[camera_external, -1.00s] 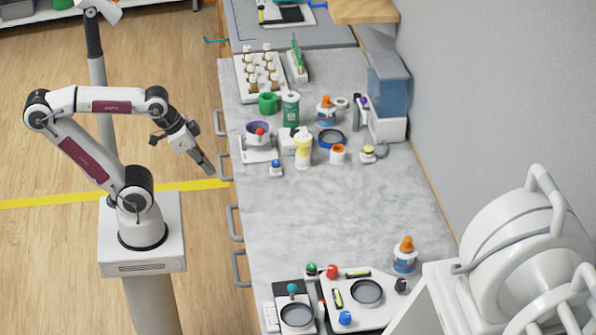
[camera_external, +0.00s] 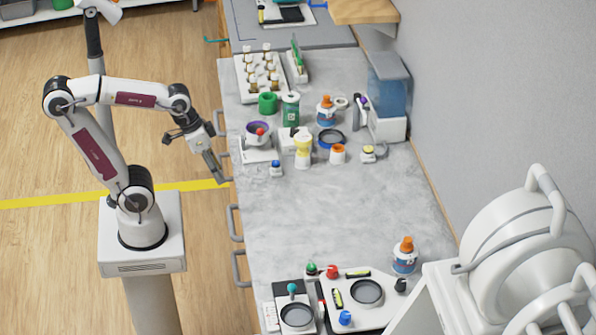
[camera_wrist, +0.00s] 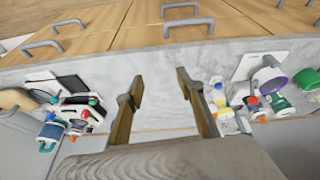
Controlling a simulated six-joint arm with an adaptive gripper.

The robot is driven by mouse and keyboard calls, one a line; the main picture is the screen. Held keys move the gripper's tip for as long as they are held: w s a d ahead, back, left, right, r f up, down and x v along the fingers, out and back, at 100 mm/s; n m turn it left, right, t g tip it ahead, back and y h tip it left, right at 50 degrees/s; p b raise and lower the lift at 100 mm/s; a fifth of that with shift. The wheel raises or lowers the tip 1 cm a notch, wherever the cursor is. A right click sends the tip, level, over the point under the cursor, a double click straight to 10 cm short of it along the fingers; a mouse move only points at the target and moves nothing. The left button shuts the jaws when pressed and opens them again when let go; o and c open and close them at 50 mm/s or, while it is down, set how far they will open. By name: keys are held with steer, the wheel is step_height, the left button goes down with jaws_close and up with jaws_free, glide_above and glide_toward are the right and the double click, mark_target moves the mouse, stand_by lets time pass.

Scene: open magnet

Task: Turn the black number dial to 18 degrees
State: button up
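A small black knob (camera_external: 401,285) sits at the right edge of a white tray (camera_external: 372,318) at the near end of the bench. It may be the black number dial; no numbers or angle can be read. My gripper (camera_external: 221,179) is over the left edge of the bench, away from the tray and touching nothing that I can see. In the wrist view my gripper (camera_wrist: 158,77) shows two fingers spread apart, with only bare grey bench between them. The dial cannot be made out for sure in the wrist view.
Red (camera_external: 332,271) and blue (camera_external: 345,318) knobs share the tray area. An orange-capped bottle (camera_external: 404,256) stands behind it. A large white machine (camera_external: 520,250) is at the right. Bottles and cups crowd the far bench. The middle of the bench (camera_external: 330,215) is clear.

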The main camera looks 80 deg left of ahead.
steer(key=w+r+n+t+h, duration=0.1)
steer(key=w+r+n+t, duration=0.1)
steer(key=w, duration=0.9)
steer(key=w+r+n+t+h, duration=0.2)
steer(key=w+r, duration=0.1)
steer(key=w, duration=0.8)
steer(key=w+a+r+n+t+y, duration=0.2)
steer(key=w+a+n, duration=0.1)
steer(key=w+a, duration=0.4)
steer(key=w+a+r+n+t+y, duration=0.2)
steer(key=w+a, duration=0.3)
steer(key=w, duration=0.3)
steer(key=w+a+f+n+g+y, duration=0.15)
steer(key=a+n+y, duration=0.25)
steer(key=a, duration=0.6)
steer(key=w+a+f+n+g+y, duration=0.1)
steer(key=a+f+n+g+y, duration=0.25)
steer(key=a, duration=0.75)
steer(key=s+d+f+g+h, duration=0.4)
steer(key=s+f+g, duration=0.3)
steer(key=s, duration=0.4)
steer(key=shift+s+f, duration=0.15)
steer(key=shift+s, duration=0.15)
